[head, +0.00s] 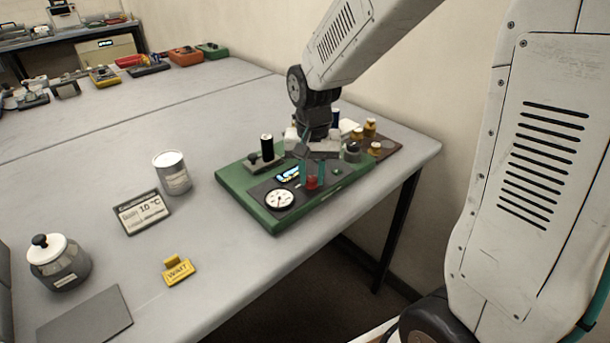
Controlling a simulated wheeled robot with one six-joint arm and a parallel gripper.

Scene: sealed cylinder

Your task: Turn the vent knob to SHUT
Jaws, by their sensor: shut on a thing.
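A green apparatus base (232,188) sits near the right end of the grey table. It bears a dark panel with a round white dial gauge (280,199) and a small lit display (289,173). A red knob (312,184) stands on the panel. My gripper (312,181) comes down from above, its teal fingers shut on the red knob. No SHUT marking is readable, and I cannot tell the knob's angle. A black cylinder (267,144) stands upright on the base's left part. A dark round knob (352,151) is at its right. My gripper hides part of the base's back.
A brown tray (389,147) with yellow-capped jars is behind right. A grey can (172,173), a 10 °C sign (142,212), a yellow WAIT sign (179,270), a lidded jar (60,263) and a grey plate (85,318) are left.

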